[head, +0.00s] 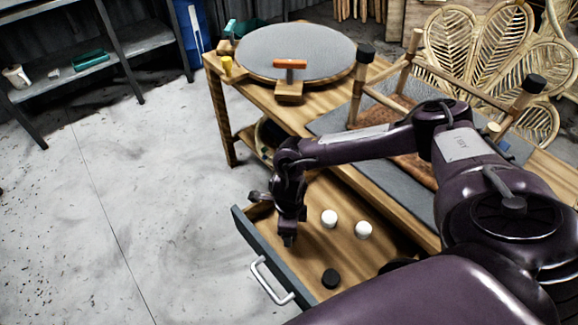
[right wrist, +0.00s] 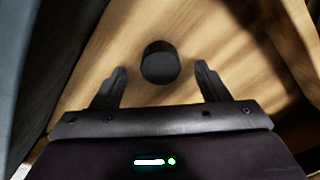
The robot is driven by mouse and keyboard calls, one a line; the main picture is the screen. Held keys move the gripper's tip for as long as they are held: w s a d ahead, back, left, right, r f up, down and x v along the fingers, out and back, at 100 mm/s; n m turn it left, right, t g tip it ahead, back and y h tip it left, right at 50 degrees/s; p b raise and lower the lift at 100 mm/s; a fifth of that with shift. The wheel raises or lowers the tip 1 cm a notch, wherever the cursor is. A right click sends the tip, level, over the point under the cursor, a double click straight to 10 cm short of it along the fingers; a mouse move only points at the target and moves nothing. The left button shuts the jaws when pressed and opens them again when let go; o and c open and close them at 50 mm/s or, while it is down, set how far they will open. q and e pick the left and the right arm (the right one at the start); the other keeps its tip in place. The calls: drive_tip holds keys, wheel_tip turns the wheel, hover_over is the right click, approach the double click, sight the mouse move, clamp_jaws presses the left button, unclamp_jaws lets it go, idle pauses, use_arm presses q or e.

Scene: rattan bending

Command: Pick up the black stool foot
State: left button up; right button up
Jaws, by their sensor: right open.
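In the right wrist view a black stool foot (right wrist: 160,63), a short dark cylinder, sits on the wooden drawer bottom between the two finger tips. My right gripper (right wrist: 160,72) is open, with a finger on each side of the foot and gaps left and right. In the head view my right gripper (head: 288,238) points down into the open drawer near its front panel. A black foot (head: 330,278) lies in the drawer to its lower right. I cannot tell whether this is the same foot as in the wrist view. My left gripper is not in view.
The drawer front (head: 262,258) has a metal handle (head: 272,280). An upturned stool frame (head: 357,95) with black feet on some legs stands on the workbench (head: 222,92), beside a round grey disc (head: 297,52).

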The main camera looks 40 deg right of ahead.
wheel_tip(320, 180, down, 2)
drive_tip(key=shift+c, duration=0.2)
drive_tip(key=c, duration=1)
drive_tip(key=shift+w+r, duration=0.1)
drive_tip(key=shift+r, duration=0.1)
